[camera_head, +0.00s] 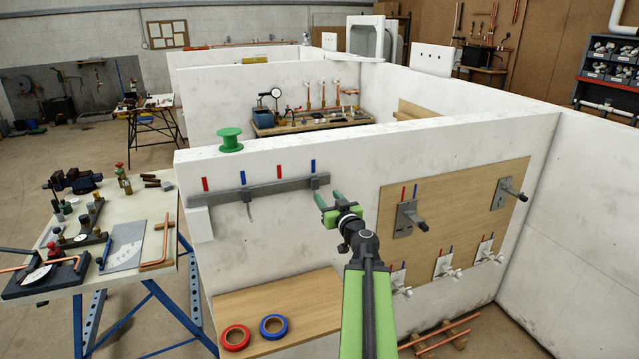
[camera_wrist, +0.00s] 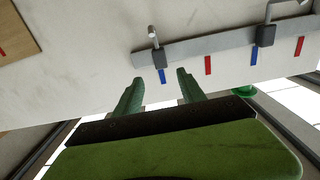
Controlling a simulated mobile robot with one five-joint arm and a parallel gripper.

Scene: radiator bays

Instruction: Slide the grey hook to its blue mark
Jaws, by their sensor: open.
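A grey rail (camera_head: 280,186) runs along the near white wall and carries two grey sliding hooks. The right hook (camera_head: 315,183) is near the rail's right end, by a blue mark (camera_head: 313,165). In the wrist view, which is upside down, this hook (camera_wrist: 157,58) lines up roughly with the blue mark (camera_wrist: 162,76). The left hook (camera_head: 247,194) is near another blue mark (camera_head: 242,178); exact alignment is unclear. It is the darker one in the wrist view (camera_wrist: 265,35). My gripper (camera_head: 329,199) is open and empty, close to the right hook and apart from it.
Red marks (camera_head: 205,184) (camera_head: 276,170) stand above the rail. A green spool (camera_head: 230,140) sits on the wall top. A wooden panel (camera_head: 455,215) with hooks and valves is to the right. Tape rolls lie on a wooden board (camera_head: 310,310) below; a workbench (camera_head: 140,215) stands left.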

